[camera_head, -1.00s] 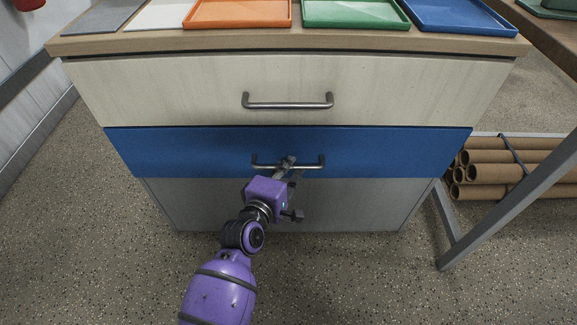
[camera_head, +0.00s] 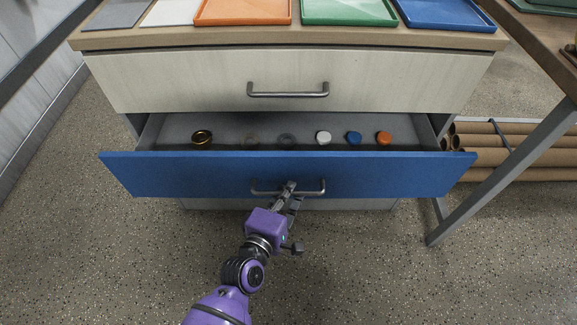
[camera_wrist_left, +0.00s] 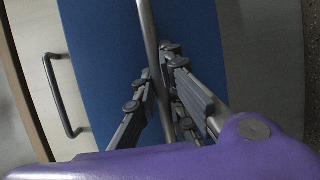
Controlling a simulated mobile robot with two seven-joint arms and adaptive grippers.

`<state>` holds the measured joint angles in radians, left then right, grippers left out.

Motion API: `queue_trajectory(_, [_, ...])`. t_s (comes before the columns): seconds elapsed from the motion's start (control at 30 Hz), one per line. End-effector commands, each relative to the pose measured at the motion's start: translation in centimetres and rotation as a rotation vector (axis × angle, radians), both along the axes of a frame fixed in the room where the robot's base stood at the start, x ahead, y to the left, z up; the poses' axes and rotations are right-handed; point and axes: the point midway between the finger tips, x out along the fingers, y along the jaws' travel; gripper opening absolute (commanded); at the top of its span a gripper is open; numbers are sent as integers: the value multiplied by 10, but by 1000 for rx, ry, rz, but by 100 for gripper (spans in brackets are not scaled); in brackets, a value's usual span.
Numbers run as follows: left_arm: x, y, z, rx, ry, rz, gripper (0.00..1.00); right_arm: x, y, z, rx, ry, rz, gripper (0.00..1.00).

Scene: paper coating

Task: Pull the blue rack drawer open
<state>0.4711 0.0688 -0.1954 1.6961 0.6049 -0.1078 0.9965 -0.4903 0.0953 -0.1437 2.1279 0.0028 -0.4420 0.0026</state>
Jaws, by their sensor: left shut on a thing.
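The blue drawer (camera_head: 200,175) is the second one down in the rack and stands partly open. Its metal bar handle (camera_head: 312,190) is on the front, and my left gripper (camera_head: 290,187) is shut on that handle near its middle. In the left wrist view the handle (camera_wrist_left: 148,30) runs between the gripper's fingers (camera_wrist_left: 157,75), with the blue front (camera_wrist_left: 95,30) behind. Inside the open drawer lie a brass-coloured ring (camera_head: 202,137), two faint grey round pieces, a white cap (camera_head: 323,137), a blue cap (camera_head: 353,137) and an orange cap (camera_head: 384,137). My right gripper is not in view.
The pale top drawer (camera_head: 190,80) is shut. On the rack top are orange (camera_head: 242,12), green (camera_head: 348,12) and blue (camera_head: 445,14) trays and flat sheets. A table leg (camera_head: 500,175) and cardboard tubes (camera_head: 530,160) are at right. Floor in front is clear.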

Motion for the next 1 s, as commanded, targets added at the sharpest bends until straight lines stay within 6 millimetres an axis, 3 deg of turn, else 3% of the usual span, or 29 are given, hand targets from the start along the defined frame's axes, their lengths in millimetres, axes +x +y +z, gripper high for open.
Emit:
queue_trajectory(0.2, [-63, 0, 3, -5, 2, 0, 0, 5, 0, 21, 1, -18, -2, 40])
queue_trajectory(0.5, [-132, 0, 2, -5, 1, 0, 0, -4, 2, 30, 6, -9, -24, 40])
queue_trajectory(0.7, [-159, -1, 2, -7, 0, 0, 0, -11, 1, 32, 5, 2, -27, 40])
queue_trajectory(1.0, [-174, -1, 2, -7, -1, 0, 0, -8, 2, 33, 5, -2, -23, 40])
